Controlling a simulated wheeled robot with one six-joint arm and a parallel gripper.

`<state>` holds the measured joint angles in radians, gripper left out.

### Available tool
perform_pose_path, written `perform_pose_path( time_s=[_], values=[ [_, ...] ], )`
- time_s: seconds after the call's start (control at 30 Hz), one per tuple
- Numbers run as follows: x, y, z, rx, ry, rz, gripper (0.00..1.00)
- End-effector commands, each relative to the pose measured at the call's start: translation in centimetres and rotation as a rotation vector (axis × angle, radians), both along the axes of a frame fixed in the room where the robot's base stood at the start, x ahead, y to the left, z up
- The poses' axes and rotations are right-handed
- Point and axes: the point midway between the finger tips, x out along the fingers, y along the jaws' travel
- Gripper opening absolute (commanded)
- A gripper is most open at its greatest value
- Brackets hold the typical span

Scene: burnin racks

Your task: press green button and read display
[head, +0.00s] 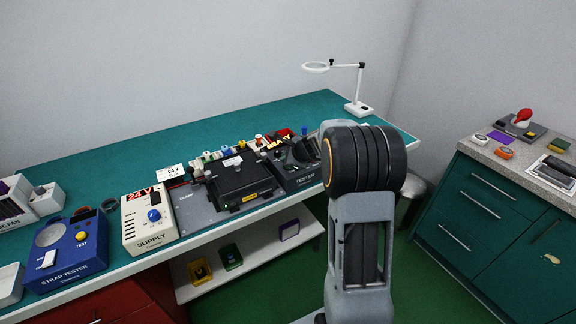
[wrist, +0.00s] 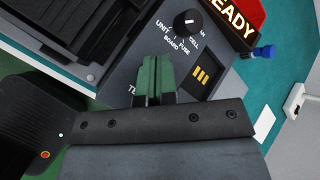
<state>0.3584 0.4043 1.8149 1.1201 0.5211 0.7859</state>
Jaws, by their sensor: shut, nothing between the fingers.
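The tester (head: 298,181) stands on the teal bench in the head view, partly behind my arm. In the wrist view its grey panel (wrist: 217,58) carries a black selector knob (wrist: 187,23) with labels including UNIT, BOARD, FUSE and CELL. A red-framed display (wrist: 236,20) reads READY, its left end cut off by the picture edge. My gripper (wrist: 155,72) has green fingertips, closed together, over the panel's lower edge with nothing held. I cannot tell whether they touch the panel. I cannot make out a green button; the fingers may hide it. The gripper is hidden in the head view.
A black clamp fixture (head: 240,180) lies left of the tester. Farther left are the supply box (head: 150,222) and the blue strap tester (head: 68,250). A blue knob (wrist: 264,52) stands beside the display. A white lamp (head: 358,106) is at the bench's right end.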

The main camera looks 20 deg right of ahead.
Motion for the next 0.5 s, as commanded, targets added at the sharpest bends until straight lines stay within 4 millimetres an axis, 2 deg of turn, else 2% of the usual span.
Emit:
perform_pose_path(
  time_s=[0.5],
  values=[
    [0.0,0.0,-0.67,0.0,0.0,0.0,0.0]
  ],
)
